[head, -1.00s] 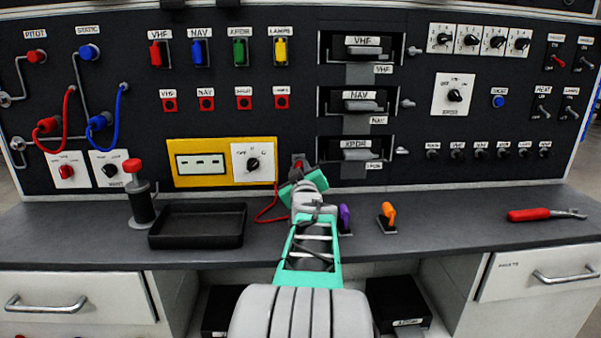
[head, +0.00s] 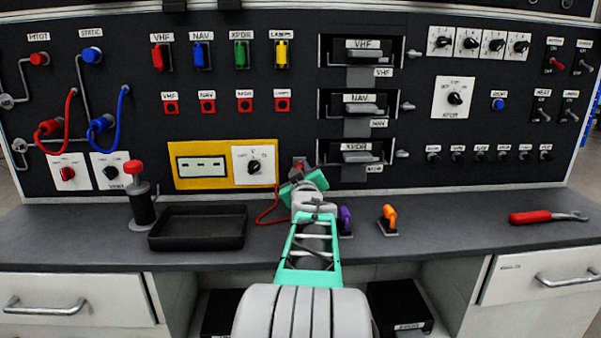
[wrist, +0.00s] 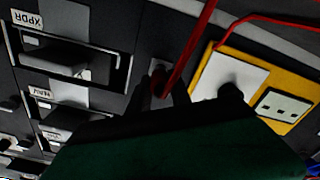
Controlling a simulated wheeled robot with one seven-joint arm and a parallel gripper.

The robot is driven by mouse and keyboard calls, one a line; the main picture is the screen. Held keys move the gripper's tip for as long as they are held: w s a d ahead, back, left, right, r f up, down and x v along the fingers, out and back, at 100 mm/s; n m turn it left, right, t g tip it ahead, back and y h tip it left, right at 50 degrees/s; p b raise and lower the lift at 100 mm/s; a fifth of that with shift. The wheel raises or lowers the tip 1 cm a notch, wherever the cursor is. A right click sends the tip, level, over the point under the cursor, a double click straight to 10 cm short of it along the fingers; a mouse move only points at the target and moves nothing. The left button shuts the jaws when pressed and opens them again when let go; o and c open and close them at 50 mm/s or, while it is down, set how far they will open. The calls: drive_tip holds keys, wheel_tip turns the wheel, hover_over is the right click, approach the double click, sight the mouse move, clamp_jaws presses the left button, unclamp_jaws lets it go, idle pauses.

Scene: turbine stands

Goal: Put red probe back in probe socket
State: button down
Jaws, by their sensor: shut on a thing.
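The red probe (head: 298,161) shows only as a small patch of red at the panel, just beyond my gripper (head: 299,173). My gripper is shut on it, with the arm reaching to the panel right of the yellow meter. In the wrist view the dark red probe (wrist: 158,80) sits between my fingers (wrist: 161,95), with its red cable rising from there. The probe socket is a small grey plate (wrist: 155,64) right behind the probe, mostly hidden. I cannot tell whether the probe tip is inside it.
The yellow meter (head: 222,181) is close on the left, with a loop of red cable (head: 270,213) hanging beside it. The XPDR unit (head: 357,152) is close on the right. A black tray (head: 197,246), a purple tool (head: 345,217) and an orange tool (head: 389,214) stand on the bench.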

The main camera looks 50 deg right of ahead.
drive_tip(key=c, duration=1.6)
unclamp_jaws()
drive_tip(key=shift+r, duration=0.3)
drive_tip(key=shift+o, duration=0.6)
drive_tip(key=shift+w+d+f, duration=0.15)
drive_tip(key=shift+d+f, duration=0.1)
drive_tip(key=o, duration=0.4)
drive_tip(key=shift+a, duration=0.1)
drive_tip(key=shift+o, duration=0.7)
drive_tip(key=shift+f, duration=0.1)
drive_tip(key=b+v, duration=0.3)
drive_tip(key=v, duration=0.4)
drive_tip(key=shift+b, duration=0.4)
